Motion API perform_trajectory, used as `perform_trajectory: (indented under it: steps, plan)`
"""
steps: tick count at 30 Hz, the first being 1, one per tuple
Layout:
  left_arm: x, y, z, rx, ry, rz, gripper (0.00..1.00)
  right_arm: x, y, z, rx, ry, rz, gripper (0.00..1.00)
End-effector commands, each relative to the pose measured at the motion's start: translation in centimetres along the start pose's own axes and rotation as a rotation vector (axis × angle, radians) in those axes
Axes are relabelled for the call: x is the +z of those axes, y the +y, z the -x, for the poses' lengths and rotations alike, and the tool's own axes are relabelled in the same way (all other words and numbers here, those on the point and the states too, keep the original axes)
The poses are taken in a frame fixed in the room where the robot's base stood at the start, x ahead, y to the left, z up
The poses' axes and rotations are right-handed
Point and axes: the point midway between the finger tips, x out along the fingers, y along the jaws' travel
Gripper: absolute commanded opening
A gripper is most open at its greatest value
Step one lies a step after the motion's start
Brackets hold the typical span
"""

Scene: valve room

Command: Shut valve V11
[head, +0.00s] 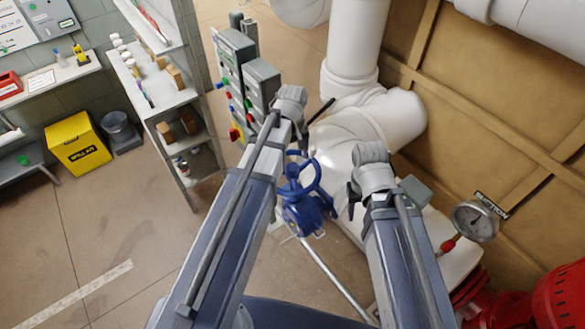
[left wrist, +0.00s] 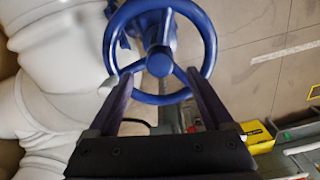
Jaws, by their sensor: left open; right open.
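A blue valve shows in the head view with its round handwheel (head: 303,172) above a blue body (head: 308,214), in front of white pipes. No V11 label is readable on it. In the left wrist view the handwheel (left wrist: 160,45) is straight ahead, with spokes and a hub. My left gripper (head: 308,132) is open at the wheel. In the left wrist view its two fingers (left wrist: 160,76) stand apart, with the near part of the rim between them. I cannot tell whether they touch it. My right gripper (head: 358,195) is open and empty, right of the valve.
Large white pipes (head: 352,62) rise behind the valve. A grey control box (head: 238,75) and a white shelf (head: 160,95) stand to the left. A pressure gauge (head: 475,221) and red equipment (head: 555,298) are at the right. Floor at the lower left is clear.

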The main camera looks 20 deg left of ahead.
Motion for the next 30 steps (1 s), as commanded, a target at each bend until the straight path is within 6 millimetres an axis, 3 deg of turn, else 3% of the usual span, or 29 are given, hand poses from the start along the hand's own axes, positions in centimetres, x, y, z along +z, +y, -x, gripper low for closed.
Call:
perform_trajectory:
  steps: [10,30]
  plan:
    - [0.0,0.0,0.0,0.0,0.0,0.412,0.85,0.0,0.0,0.0,0.0,0.0,0.0,0.5]
    - [0.0,0.0,-0.05,0.0,0.0,0.559,0.85,0.0,0.0,-0.05,0.0,0.0,0.0,0.5]
